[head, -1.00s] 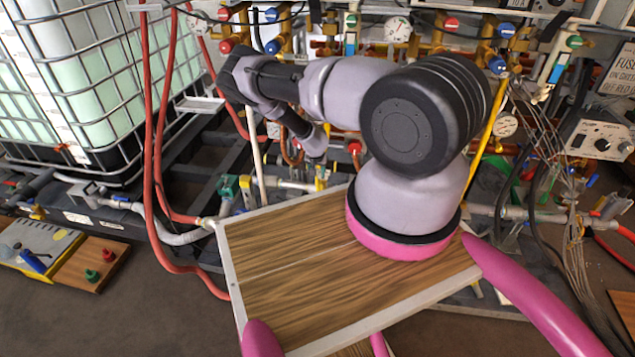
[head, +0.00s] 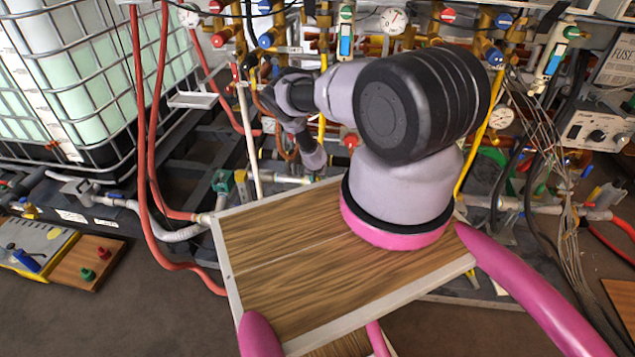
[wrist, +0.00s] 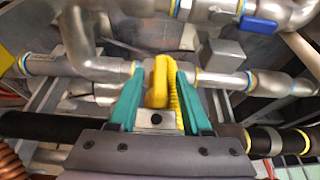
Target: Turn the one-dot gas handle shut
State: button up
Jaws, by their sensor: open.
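A yellow handle (wrist: 160,82) stands in the wrist view between the two teal fingers of my gripper (wrist: 158,95), crossing the line of a silver pipe (wrist: 225,79). My gripper is open, with one finger on each side of the handle. I cannot tell whether either finger touches it. A pale block (wrist: 154,118) with a single dark dot shows just below the handle, between the fingers. In the head view I cannot make out the fingers or this handle behind my arm.
A blue handle (wrist: 259,26) sits on an upper pipe to the right. A grey box (wrist: 222,54) stands close behind the right finger. A ribbed yellow hose (wrist: 178,105) runs beside the handle. Red hoses (head: 145,150) hang left of my arm in the head view.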

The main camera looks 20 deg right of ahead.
jog(key=shift+f, duration=0.1)
grip_shut()
jog(key=shift+d+t, duration=0.1)
jog(key=shift+t, duration=0.2)
jog(key=y, duration=0.1)
jog(key=t+y, duration=0.1)
jog(key=shift+d+m+t+y, duration=0.2)
jog(key=shift+m+t+y, duration=0.1)
jog(key=shift+m+y, duration=0.1)
jog(key=shift+w+m+t+y, duration=0.1)
jog(key=shift+m+t+y, duration=0.3)
jog(key=shift+t+y, duration=0.7)
